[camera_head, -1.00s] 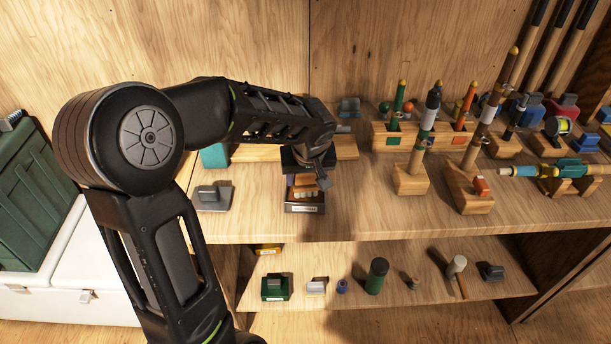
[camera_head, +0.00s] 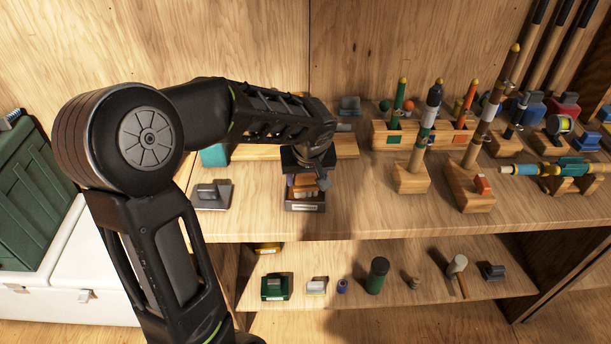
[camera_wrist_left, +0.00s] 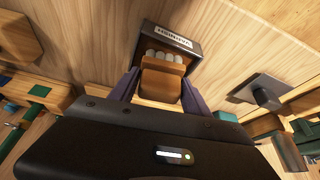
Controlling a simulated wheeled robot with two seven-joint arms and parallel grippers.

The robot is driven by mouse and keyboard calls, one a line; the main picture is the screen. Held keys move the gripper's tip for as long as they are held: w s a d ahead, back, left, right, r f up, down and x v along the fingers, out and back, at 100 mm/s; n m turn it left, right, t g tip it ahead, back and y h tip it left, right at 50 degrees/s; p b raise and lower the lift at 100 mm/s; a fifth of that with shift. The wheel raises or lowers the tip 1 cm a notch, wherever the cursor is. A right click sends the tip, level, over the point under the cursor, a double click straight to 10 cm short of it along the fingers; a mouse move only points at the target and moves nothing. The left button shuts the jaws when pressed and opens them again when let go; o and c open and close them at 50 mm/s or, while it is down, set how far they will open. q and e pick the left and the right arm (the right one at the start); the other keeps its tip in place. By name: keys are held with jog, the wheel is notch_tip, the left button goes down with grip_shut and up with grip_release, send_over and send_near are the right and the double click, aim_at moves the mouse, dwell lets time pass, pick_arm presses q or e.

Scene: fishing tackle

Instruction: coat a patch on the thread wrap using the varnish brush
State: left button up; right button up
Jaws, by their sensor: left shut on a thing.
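My left gripper (camera_head: 304,182) is over a small dark tray (camera_head: 305,206) near the shelf's front edge. In the left wrist view its purple fingers are shut on a brown wooden piece (camera_wrist_left: 162,80), which looks like the varnish brush. Whitish rounded tips (camera_wrist_left: 165,57) show at its far end, inside the dark tray (camera_wrist_left: 180,38) labelled varnish. Whether they touch its floor is unclear. Upright rods stand at right: one with a green and white band (camera_head: 428,125), one brown (camera_head: 487,115). A horizontal rod (camera_head: 545,170) has a teal part. Which one bears the thread wrap is unclear.
A grey block on a plate (camera_head: 211,196) sits left of the tray. A wooden rack (camera_head: 395,138) with floats stands behind the rods. Bare shelf (camera_head: 350,205) lies between tray and rod stands. A lower shelf holds several small items, including a green cylinder (camera_head: 377,275).

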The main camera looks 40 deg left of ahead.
pick_arm(q)
jog(key=shift+s+f+b, duration=0.1)
jog(key=shift+f+b, duration=0.05)
jog(key=shift+b, duration=0.25)
dwell(1.6)
jog(key=shift+r+p, duration=1.85)
jog(key=shift+r, duration=1.8)
jog(key=w+d+f+m+h, duration=0.1)
jog(key=d+f+m, duration=0.1)
jog(key=d, duration=0.3)
jog(key=w+d+f+m+h, duration=0.1)
jog(key=w+d+f+m, duration=0.1)
jog(key=d, duration=0.4)
jog(key=w+d+f+m+t+h, duration=0.1)
jog(key=d+f+m, duration=0.1)
jog(key=d+m, duration=0.2)
jog(key=shift+w+d+f+m, duration=0.15)
jog(key=shift+d+m, duration=0.15)
jog(key=shift+d, duration=0.85)
jog(key=shift+a, duration=0.1)
